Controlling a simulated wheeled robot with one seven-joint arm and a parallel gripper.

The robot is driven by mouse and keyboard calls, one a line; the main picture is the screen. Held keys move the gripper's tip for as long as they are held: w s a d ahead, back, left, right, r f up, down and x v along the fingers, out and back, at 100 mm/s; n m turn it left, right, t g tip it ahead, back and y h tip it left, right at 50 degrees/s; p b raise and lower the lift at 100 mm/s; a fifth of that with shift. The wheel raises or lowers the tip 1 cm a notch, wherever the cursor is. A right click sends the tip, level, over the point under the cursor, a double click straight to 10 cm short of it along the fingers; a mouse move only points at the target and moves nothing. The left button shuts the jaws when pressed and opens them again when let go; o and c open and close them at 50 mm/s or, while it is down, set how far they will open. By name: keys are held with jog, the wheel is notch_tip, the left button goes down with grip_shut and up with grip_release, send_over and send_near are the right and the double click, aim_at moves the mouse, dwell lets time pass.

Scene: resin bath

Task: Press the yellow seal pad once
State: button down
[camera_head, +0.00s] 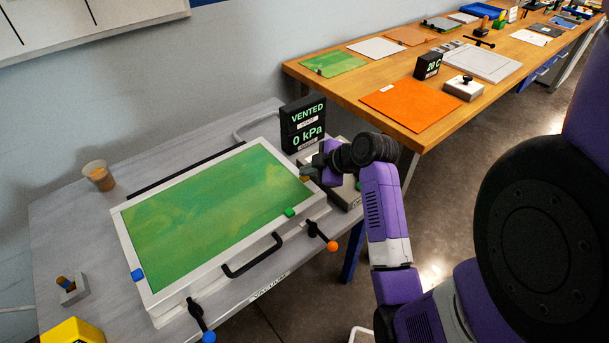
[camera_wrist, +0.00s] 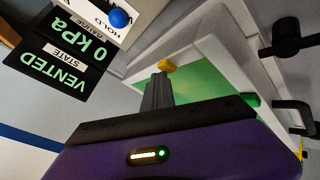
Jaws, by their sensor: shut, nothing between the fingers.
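The yellow seal pad (camera_wrist: 167,65) shows in the wrist view as a small block at the white frame of the green-topped bed, just beyond my fingertips. In the head view a small yellow-orange bit (camera_head: 304,178) shows at the frame's far right corner, partly hidden by my gripper. My gripper (camera_head: 318,172) is over that corner, shut and empty. In the wrist view its fingertips (camera_wrist: 160,78) are together and point at the pad; I cannot tell whether they touch it. The bed's frame (camera_head: 134,240) lies on the grey table.
A black display (camera_head: 303,122) reads VENTED and 0 kPa, close beside my gripper. A blue knob (camera_wrist: 119,18) is near it. A black handle (camera_head: 252,262) and clamps with orange (camera_head: 332,246) and blue (camera_head: 209,337) ends line the near side. A cup (camera_head: 98,175) stands left.

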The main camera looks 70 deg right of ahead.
aim_at(307, 178)
jog(key=shift+r+p, duration=0.65)
jog(key=shift+r, duration=0.2)
jog(key=shift+r+p, duration=2.2)
jog(key=shift+r, duration=0.35)
